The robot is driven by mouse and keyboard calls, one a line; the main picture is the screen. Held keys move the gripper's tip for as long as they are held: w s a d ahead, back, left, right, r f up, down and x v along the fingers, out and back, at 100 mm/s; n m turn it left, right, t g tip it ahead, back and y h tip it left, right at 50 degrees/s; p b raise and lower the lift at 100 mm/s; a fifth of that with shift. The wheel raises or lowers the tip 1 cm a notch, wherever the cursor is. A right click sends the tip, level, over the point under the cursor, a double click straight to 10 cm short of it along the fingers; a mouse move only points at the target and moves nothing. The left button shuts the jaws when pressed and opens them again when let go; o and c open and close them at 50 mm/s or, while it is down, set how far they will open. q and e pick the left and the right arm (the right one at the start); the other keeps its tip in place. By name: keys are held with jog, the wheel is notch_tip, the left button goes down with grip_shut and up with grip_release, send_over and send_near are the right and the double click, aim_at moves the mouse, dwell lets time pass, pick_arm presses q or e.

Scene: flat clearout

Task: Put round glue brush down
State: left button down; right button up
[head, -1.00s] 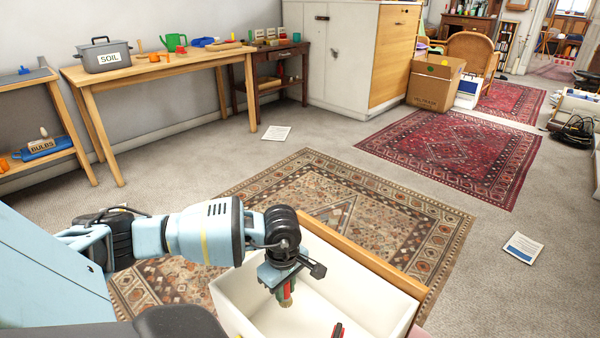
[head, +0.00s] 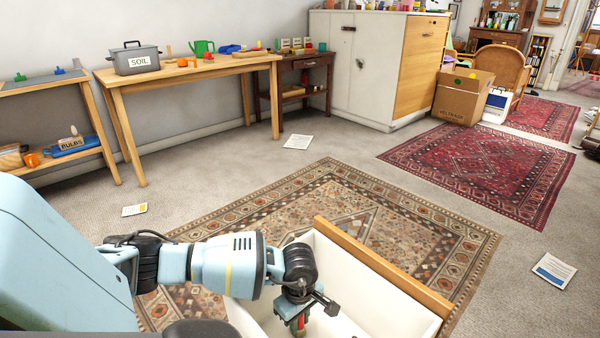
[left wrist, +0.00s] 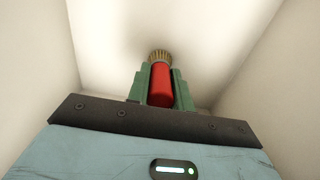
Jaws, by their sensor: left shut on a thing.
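The round glue brush (left wrist: 161,85) has a red handle and a tan bristle end. In the left wrist view it sits between the two green fingers of my left gripper (left wrist: 160,88), which is shut on it. The bristles point away from the gripper toward the white floor of a drawer. In the head view my left gripper (head: 298,322) points down inside the white open drawer (head: 378,296). The brush is mostly hidden there by the fingers and the picture's lower edge. I cannot tell whether the bristles touch the drawer floor. My right gripper is not in view.
The drawer has a wooden front (head: 385,268) and lies over a patterned rug (head: 400,215). A wooden table (head: 190,75) with a soil bin (head: 136,60) stands at the back left. A cardboard box (head: 461,96) stands at the back right. Papers lie on the carpet.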

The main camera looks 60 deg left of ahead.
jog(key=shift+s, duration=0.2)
pick_arm(q)
jog(key=shift+f, duration=0.15)
jog(key=c, duration=1.2)
grip_release()
jog(key=shift+c, duration=0.2)
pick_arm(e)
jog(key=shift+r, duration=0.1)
pick_arm(q)
jog(key=shift+r, duration=0.45)
notch_tip(320, 180, up, 10)
jog(key=p, duration=0.3)
jog(key=shift+r, duration=0.8)
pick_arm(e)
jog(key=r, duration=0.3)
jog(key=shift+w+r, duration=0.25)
